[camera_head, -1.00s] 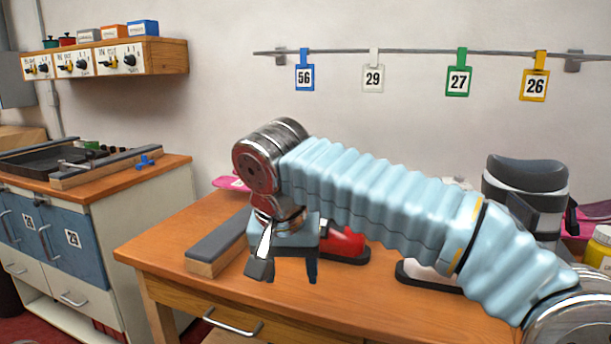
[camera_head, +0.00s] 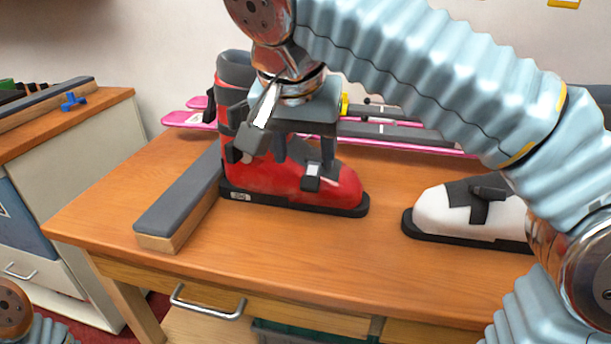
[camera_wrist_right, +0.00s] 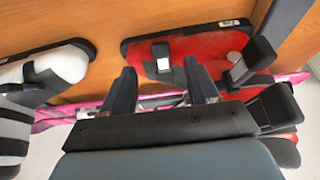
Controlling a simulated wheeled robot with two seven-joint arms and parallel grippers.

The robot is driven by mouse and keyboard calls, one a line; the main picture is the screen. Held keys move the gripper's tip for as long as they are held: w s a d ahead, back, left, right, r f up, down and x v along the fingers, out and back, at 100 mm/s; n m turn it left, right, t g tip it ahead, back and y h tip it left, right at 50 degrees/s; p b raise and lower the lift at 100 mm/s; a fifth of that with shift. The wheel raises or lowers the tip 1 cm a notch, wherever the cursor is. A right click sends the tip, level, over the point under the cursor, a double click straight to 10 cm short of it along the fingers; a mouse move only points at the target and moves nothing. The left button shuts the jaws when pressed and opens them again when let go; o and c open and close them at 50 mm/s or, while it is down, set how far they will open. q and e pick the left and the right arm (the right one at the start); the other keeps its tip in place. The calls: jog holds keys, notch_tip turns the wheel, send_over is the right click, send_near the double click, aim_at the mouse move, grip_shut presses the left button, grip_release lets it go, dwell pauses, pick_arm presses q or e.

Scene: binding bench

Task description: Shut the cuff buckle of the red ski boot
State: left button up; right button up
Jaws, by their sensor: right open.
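The red ski boot (camera_head: 265,180) stands upright on the bench, toe to the right, with a dark grey cuff top (camera_head: 236,70). A buckle with a pale plate (camera_head: 312,174) shows on its lower shell. My right gripper (camera_head: 290,150) is open and empty in front of the boot, pointing down, and hides much of the cuff's front. My left gripper is out of view.
A white boot (camera_head: 440,212) stands to the right. A grey-topped wooden block (camera_head: 180,200) lies left of the red boot. Pink skis (camera_head: 410,143) lie behind. The front of the bench (camera_head: 330,255) is clear.

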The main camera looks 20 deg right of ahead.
aim_at(308, 185)
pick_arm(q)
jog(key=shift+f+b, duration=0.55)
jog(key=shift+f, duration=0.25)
pick_arm(e)
jog(key=x, duration=0.8)
jog(key=shift+s, duration=0.1)
jog(key=shift+a, duration=0.1)
grip_shut()
jog(key=shift+r, duration=0.1)
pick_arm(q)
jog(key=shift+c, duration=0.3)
